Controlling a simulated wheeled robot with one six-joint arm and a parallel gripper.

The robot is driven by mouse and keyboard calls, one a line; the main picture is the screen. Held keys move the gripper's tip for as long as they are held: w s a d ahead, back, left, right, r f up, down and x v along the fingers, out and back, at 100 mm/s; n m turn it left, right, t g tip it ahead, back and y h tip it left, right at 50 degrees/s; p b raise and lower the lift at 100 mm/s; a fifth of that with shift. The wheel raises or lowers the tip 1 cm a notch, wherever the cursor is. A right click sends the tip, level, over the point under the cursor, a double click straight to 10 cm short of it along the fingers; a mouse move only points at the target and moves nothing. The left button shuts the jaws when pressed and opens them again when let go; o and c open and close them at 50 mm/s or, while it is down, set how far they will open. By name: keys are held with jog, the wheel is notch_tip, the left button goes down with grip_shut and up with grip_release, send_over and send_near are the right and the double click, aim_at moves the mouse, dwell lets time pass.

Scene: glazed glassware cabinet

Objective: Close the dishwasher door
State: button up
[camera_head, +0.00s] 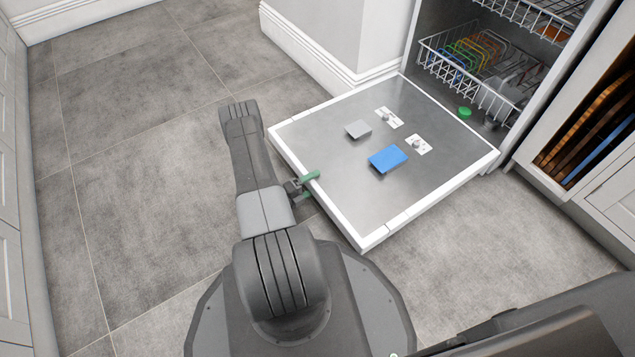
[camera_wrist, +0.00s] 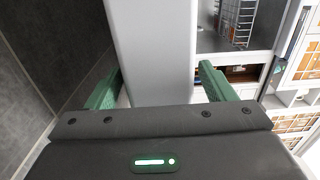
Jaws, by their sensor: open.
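The dishwasher door (camera_head: 420,185) is folded fully down and lies flat in front of the dishwasher, its grey inner face up with a white rim. My gripper (camera_head: 308,186) is at the door's left edge, with green fingers. In the wrist view my gripper (camera_wrist: 160,88) is open, and a pale panel, which looks like the door's edge (camera_wrist: 150,50), lies between the two fingers. I cannot tell whether the fingers touch it.
The dishwasher's lower rack (camera_head: 470,75) holds several coloured plates and sits inside the tub. A white wall corner (camera_head: 315,40) stands left of the dishwasher. A cabinet with wooden boards (camera_head: 590,140) is at the right. Grey tiled floor (camera_head: 140,150) is clear at the left.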

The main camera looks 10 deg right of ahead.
jog(key=shift+x, duration=1.05)
